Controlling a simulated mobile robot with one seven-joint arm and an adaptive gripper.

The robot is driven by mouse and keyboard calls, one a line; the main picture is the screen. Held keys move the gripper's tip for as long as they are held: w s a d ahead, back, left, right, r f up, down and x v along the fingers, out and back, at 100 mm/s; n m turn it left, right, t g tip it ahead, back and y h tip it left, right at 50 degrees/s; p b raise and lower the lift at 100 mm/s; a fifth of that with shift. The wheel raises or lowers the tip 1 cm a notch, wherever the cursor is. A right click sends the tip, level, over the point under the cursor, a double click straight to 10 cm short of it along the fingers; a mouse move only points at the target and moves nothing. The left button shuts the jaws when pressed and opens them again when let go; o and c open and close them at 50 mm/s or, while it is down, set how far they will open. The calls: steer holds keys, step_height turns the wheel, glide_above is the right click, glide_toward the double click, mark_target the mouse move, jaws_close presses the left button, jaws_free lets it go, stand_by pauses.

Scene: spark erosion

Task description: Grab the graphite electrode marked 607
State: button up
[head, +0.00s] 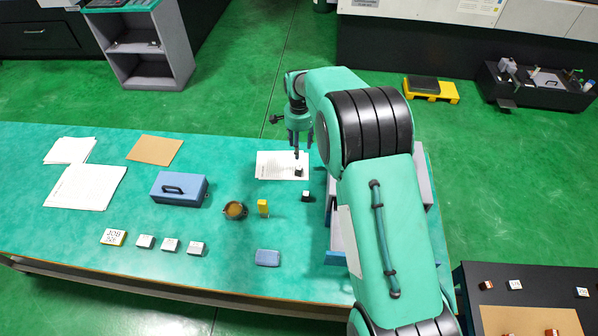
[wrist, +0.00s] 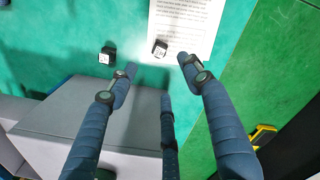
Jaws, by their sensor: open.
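Two small dark blocks with white marked tops lie near my gripper (head: 298,146). One block (head: 299,171) sits at the edge of a printed sheet (head: 270,165); the wrist view shows this block (wrist: 160,48) just beyond my fingertips. The other block (head: 306,196) lies on the bare green bench and also shows in the wrist view (wrist: 106,56), left of the first. Their marks are too small to read, so I cannot tell which is 607. My gripper's fingers (wrist: 158,68) are spread open and empty, above the bench and apart from both blocks.
A grey cabinet (wrist: 75,130) stands close under my fingers. Several white-topped blocks (head: 169,245) line the bench front beside a JOB block (head: 113,237). A blue toolbox (head: 180,189), brown round pot (head: 235,210) and yellow block (head: 263,207) stand mid-bench.

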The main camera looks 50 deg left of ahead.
mark_target(299, 168)
steer(key=shift+f, duration=0.15)
steer(key=shift+f, duration=4.2)
steer(key=shift+f, duration=0.2)
steer(key=shift+f+b, duration=0.4)
steer(key=shift+f, duration=2.05)
jaws_close()
